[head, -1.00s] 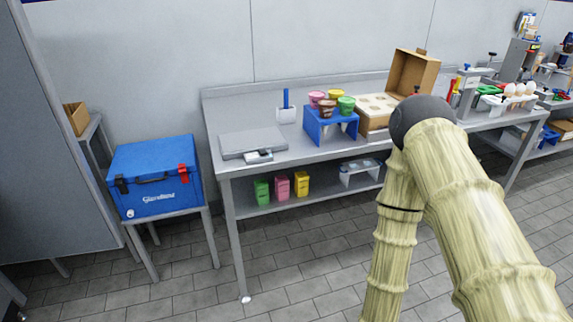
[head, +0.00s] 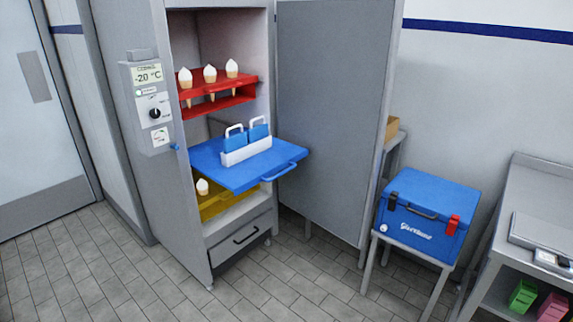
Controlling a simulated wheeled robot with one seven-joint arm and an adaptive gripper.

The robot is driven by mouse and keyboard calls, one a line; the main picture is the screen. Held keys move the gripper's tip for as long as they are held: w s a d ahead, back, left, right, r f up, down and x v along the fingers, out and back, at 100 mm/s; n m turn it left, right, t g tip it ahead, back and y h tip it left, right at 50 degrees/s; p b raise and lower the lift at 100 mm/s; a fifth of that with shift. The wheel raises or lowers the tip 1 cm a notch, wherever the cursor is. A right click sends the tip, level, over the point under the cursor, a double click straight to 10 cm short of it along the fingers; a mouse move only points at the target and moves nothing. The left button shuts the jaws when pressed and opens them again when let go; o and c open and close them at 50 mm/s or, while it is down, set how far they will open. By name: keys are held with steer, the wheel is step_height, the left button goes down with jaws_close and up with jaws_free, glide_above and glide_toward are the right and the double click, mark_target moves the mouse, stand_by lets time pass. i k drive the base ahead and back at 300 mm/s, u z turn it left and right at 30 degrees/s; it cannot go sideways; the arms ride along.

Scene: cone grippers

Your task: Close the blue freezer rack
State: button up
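The blue freezer rack (head: 227,177) is pulled out of the open freezer cabinet (head: 185,210) and sticks out past its front. It has a blue handle (head: 284,172) along its front edge. A white holder (head: 246,151) with two blue, white-handled items stands on the rack. The freezer door (head: 330,120) is swung wide open to the right. My gripper is not in the head view now.
A red rack (head: 245,96) with ice cream cones is above the blue rack, and a yellow rack (head: 213,206) with a cone is below. A blue cooler box (head: 430,205) stands on a stand right of the door. The tiled floor (head: 110,270) in front is clear.

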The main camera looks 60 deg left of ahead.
mark_target(239, 171)
steer(key=u, duration=1.8)
steer(key=k, duration=1.1)
steer(key=u, duration=0.8)
steer(key=i, duration=1.55)
steer(key=z, duration=0.7)
